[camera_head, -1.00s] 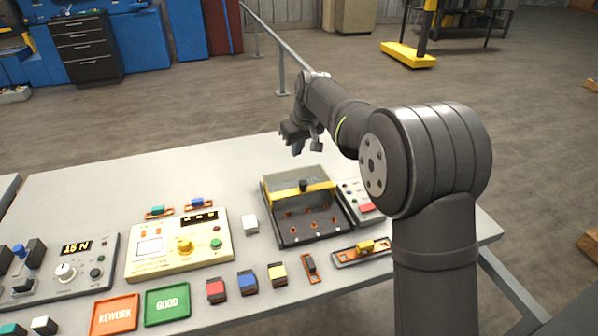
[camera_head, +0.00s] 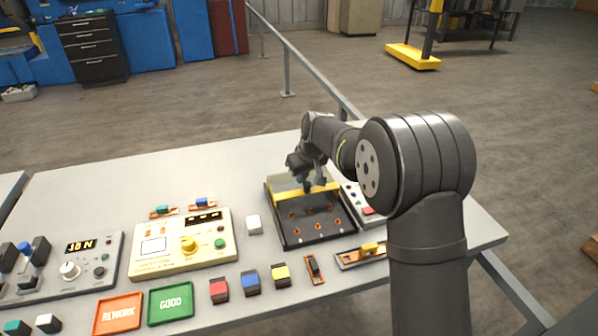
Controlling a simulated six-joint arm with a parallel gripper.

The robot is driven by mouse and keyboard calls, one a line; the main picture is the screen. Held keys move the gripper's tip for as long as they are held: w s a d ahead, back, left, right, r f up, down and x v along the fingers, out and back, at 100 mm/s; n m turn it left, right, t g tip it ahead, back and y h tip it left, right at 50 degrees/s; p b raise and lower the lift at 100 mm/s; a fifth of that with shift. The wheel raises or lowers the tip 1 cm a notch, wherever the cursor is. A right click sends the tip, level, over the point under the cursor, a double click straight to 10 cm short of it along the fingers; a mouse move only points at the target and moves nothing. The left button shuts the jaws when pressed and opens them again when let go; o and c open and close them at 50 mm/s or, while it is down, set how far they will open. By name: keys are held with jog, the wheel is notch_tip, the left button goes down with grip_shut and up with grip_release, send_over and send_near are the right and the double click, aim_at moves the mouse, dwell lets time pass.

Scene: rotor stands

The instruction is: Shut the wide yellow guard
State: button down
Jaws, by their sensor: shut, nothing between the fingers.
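The wide yellow guard (camera_head: 290,195) is a yellow bar along the edge of a clear panel on a dark, open-topped box (camera_head: 318,234). The guard stands raised at the back half of the box, and the front half is uncovered, showing several orange fittings inside. My gripper (camera_head: 309,186) is shut and empty, pointing down at the middle of the yellow bar, where the bar's dark knob was visible before. The gripper now hides this knob and part of the panel. I cannot tell whether the fingers touch the guard.
A cream panel with a yellow knob (camera_head: 188,244) and a white block (camera_head: 254,225) stand left of the box. A panel with a red button stands close at right.

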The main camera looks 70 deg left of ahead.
jog(key=shift+d, duration=0.2)
jog(key=d, duration=1.2)
jog(key=shift+d, duration=0.3)
jog(key=shift+d+f, duration=0.1)
jog(key=shift+d, duration=0.2)
